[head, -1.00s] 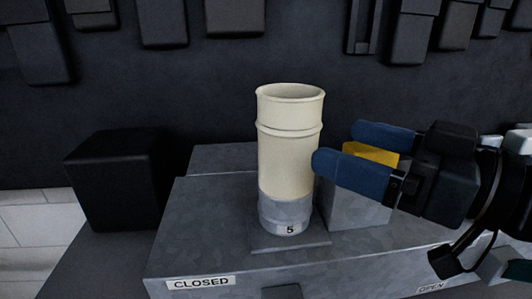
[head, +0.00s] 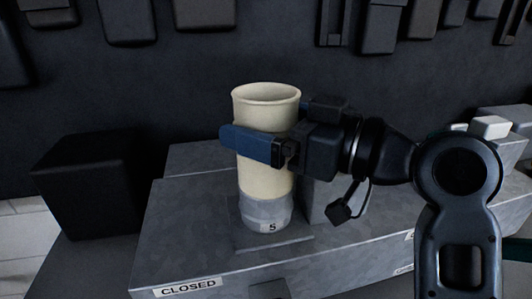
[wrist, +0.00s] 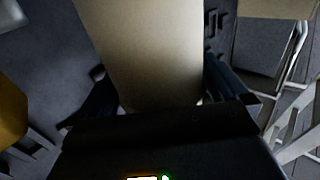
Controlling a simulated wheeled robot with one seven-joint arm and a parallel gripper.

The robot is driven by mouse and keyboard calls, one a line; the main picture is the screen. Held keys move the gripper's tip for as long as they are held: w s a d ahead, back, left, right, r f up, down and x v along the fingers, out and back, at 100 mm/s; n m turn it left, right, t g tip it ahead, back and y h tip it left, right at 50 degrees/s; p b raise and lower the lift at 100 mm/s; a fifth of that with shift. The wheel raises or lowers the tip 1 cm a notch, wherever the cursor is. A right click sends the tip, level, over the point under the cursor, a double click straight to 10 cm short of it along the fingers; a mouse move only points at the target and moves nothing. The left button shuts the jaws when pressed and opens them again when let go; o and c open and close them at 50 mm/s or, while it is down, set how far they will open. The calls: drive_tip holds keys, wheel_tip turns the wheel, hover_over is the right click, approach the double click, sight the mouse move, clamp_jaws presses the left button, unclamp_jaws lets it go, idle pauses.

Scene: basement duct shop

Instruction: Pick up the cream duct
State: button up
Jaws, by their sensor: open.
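The cream duct (head: 266,180) is an upright open-topped tube with a rolled rim, standing in a grey collar (head: 264,214) marked 5. My gripper (head: 254,135) comes from the right at the duct's mid-upper height. Its near blue finger crosses in front of the duct; the far finger is mostly hidden behind it. The jaws are open around the duct, and I cannot tell whether either finger touches it. In the wrist view the duct (wrist: 148,50) fills the space between the two fingers, close to the palm.
The duct stands on a grey metal box (head: 190,235) labelled CLOSED. A smaller grey block (head: 326,203) is just right of the duct, under my gripper. A black cube (head: 88,185) stands left. A yellow thing (wrist: 10,115) shows at the wrist view's left edge. Dark boxes hang on the wall behind.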

drive_tip(key=shift+c, duration=0.4)
drive_tip(key=c, duration=1.2)
drive_tip(key=shift+r, duration=0.15)
